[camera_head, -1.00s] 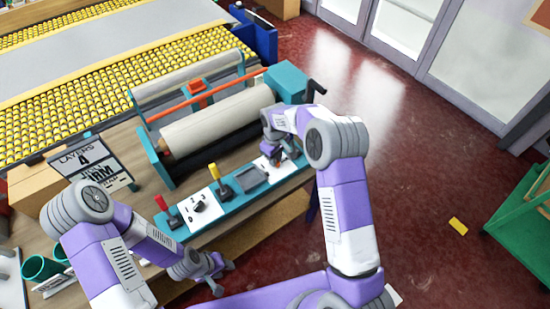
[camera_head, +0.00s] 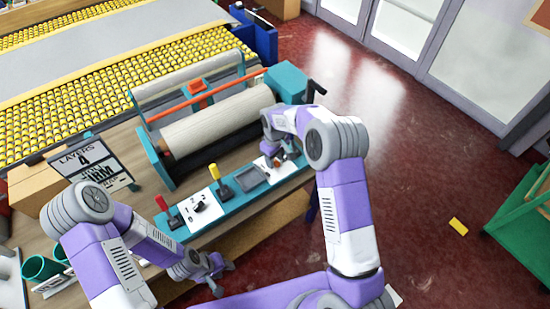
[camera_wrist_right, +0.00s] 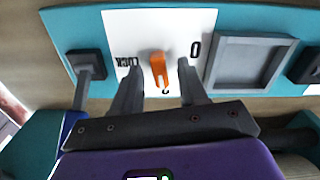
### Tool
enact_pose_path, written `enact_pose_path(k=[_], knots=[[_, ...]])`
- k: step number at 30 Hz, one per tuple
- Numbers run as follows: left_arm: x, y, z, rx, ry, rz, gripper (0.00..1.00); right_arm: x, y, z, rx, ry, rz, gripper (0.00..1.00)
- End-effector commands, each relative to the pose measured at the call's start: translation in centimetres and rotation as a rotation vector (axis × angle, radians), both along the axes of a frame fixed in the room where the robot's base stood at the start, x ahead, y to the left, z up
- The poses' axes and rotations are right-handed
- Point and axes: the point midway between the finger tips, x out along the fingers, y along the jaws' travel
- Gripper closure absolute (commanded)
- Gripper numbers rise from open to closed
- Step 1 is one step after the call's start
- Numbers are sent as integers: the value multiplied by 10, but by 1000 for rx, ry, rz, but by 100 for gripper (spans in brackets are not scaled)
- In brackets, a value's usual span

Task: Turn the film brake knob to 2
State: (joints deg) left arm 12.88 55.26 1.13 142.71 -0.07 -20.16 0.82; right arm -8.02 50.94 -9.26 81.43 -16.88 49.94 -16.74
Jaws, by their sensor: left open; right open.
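A control panel (camera_head: 235,196) runs along the front of the bench. Its right white plate carries an orange knob (camera_wrist_right: 158,70), with "LOCK" and "0" printed beside it in the right wrist view. My right gripper (camera_wrist_right: 160,67) is open, with one finger on each side of the orange knob and gaps to both. A dark knob (camera_head: 198,207) sits on another white plate between the red lever and the yellow lever. Its markings are too small to read, so I cannot tell which knob is the film brake. My left gripper (camera_head: 217,272) is open and empty in front of the bench.
A red lever (camera_head: 166,208) and a yellow lever (camera_head: 216,176) stand up from the panel. A grey tray (camera_head: 251,176) lies between the knobs. Behind the panel is a large pale roll (camera_head: 215,122). A "LAYERS 4" sign (camera_head: 88,165) stands at left.

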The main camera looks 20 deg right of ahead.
Motion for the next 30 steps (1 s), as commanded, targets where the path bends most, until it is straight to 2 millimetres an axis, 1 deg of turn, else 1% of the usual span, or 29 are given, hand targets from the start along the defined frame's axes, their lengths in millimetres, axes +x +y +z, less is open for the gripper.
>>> enact_pose_path(k=[2,5,12,16,21,30], knots=[[0,0,0,0,0,0,57,0,0,2,0,0,0,57],[0,0,2,0,0,0,57,0,0,13,0,-1,0,57],[0,0,8,0,0,0,57,0,0,54,1,-3,0,57],[0,0,10,0,0,0,57,0,0,70,0,-2,0,57],[0,0,10,0,0,0,57,0,0,76,0,0,0,57],[0,0,10,0,0,0,57,0,0,76,0,0,0,57]])
